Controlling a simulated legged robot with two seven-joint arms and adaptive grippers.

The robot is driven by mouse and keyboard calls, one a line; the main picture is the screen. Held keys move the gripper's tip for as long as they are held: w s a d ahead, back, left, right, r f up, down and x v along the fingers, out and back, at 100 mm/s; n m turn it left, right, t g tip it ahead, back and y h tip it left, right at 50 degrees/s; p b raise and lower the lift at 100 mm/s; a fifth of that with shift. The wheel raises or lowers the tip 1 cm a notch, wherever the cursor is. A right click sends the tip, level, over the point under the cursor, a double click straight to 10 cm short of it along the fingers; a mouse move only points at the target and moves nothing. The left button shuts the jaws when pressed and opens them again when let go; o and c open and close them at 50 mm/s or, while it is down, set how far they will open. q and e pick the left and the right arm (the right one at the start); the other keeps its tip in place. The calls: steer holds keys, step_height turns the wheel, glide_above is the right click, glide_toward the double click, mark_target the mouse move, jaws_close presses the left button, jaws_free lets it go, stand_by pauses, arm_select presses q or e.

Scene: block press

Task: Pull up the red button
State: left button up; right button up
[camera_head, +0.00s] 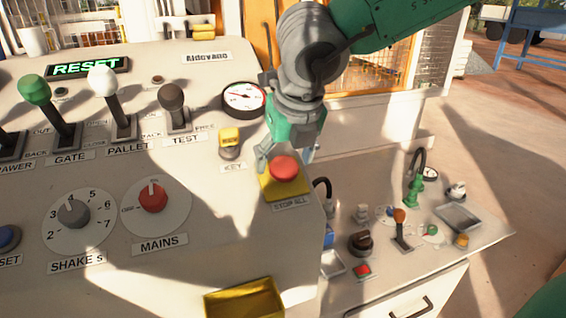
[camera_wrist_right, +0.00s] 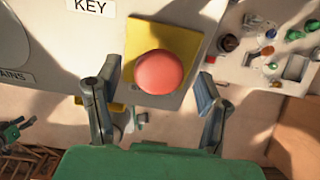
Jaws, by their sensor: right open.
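The red button (camera_head: 285,168) is a round mushroom head on a yellow square plate (camera_head: 270,190) at the right edge of the sloped panel, above a label that reads STOP ALL. My right gripper (camera_head: 286,158) is at the button from above, with its fingers apart on either side of it. In the right wrist view the red button (camera_wrist_right: 159,72) lies between the two open fingers (camera_wrist_right: 152,92), slightly ahead of the line joining their tips. Nothing is held. Whether the fingers touch the plate cannot be told. My left gripper is not in view.
A yellow key switch (camera_head: 229,138) and a round gauge (camera_head: 244,97) sit left of my right gripper. Levers, a red MAINS knob (camera_head: 153,197) and a grey knob (camera_head: 74,212) are further left. A lower bench (camera_head: 450,262) with small controls stands at right.

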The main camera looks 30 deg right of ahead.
steer(key=d+v, duration=0.1)
steer(key=v, duration=0.9)
steer(key=shift+s+a+r, duration=0.25)
steer(key=shift+s+a, duration=0.05)
steer(key=shift+a, duration=0.15)
